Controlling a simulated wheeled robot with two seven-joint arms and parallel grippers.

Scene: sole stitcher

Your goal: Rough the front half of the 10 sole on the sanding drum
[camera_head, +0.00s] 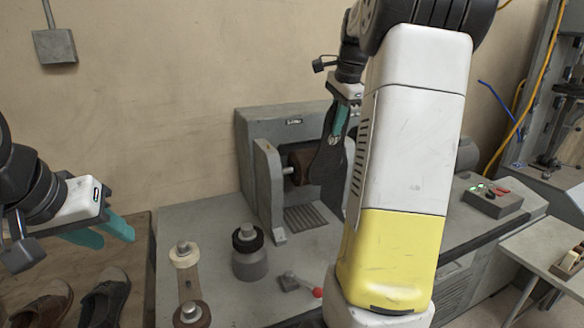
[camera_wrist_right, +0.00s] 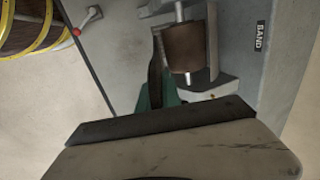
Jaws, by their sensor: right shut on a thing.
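The sanding drum (camera_head: 301,165) is a brown cylinder on a shaft inside the grey machine housing (camera_head: 252,130). My right gripper (camera_head: 341,122) has teal fingers and is shut on a dark sole (camera_head: 328,168), which hangs down beside the drum. The sole (camera_wrist_right: 155,75) also shows edge-on next to the drum; whether they touch I cannot tell. Its size mark is not readable. My right arm hides part of the machine. My left gripper (camera_head: 100,232) is empty at the left, its fingers apart.
Thread spools (camera_head: 184,255) and a black-topped cylinder (camera_head: 248,252) stand on the grey bench, near a red-knobbed lever (camera_head: 317,292). Shoes (camera_head: 45,303) lie at lower left. A control box (camera_head: 492,198) with buttons is at the right.

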